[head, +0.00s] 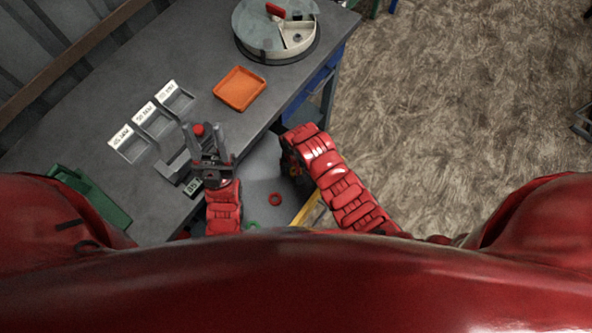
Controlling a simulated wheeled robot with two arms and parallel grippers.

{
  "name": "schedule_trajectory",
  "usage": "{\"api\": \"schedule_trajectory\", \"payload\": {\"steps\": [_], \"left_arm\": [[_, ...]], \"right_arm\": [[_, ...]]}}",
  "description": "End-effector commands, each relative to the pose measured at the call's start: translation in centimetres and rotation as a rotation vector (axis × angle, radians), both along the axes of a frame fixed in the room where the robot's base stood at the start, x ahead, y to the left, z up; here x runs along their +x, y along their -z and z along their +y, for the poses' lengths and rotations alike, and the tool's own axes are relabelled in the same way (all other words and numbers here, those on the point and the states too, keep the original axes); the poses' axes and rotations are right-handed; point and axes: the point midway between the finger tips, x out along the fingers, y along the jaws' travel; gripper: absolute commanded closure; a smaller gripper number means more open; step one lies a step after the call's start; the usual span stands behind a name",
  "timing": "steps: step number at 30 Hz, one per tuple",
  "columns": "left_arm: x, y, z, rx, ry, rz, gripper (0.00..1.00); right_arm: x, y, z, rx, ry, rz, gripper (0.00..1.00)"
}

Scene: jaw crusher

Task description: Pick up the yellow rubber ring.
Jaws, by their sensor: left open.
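I cannot make out a yellow rubber ring in the head view. A red ring (275,199) lies on a grey surface low in the middle, and part of a green ring (252,225) shows beside it. My left gripper (201,133) is open, over the table near the labelled trays. A red round knob or cap shows between its fingers; I cannot tell whether they touch it.
The grey table (75,135) holds labelled grey trays (155,122), an orange tray (240,89) and a round divided container (277,30). A green bin (92,200) sits at lower left. A yellow bar (306,208) shows beside my right arm. Open floor (450,110) lies right.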

Motion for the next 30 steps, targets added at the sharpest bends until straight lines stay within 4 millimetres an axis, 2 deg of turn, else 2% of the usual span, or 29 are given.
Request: {"api": "schedule_trajectory", "payload": {"steps": [2, 3, 17, 30], "left_arm": [[0.00, 0.02, 0.00, 0.000, 0.000, 0.000, 0.50], [0.00, 0.02, 0.00, 0.000, 0.000, 0.000, 0.50], [0.01, 0.02, 0.00, 0.000, 0.000, 0.000, 0.50], [0.00, 0.36, 0.00, 0.000, 0.000, 0.000, 0.50]], "right_arm": [[0.02, -0.01, 0.02, 0.001, 0.000, -0.001, 0.13], [0.02, -0.01, 0.02, 0.001, 0.000, -0.001, 0.16], [0.05, -0.05, 0.04, 0.001, 0.000, -0.001, 0.99], [0.23, -0.69, 0.18, 0.006, 0.000, -0.006, 1.00]]}}
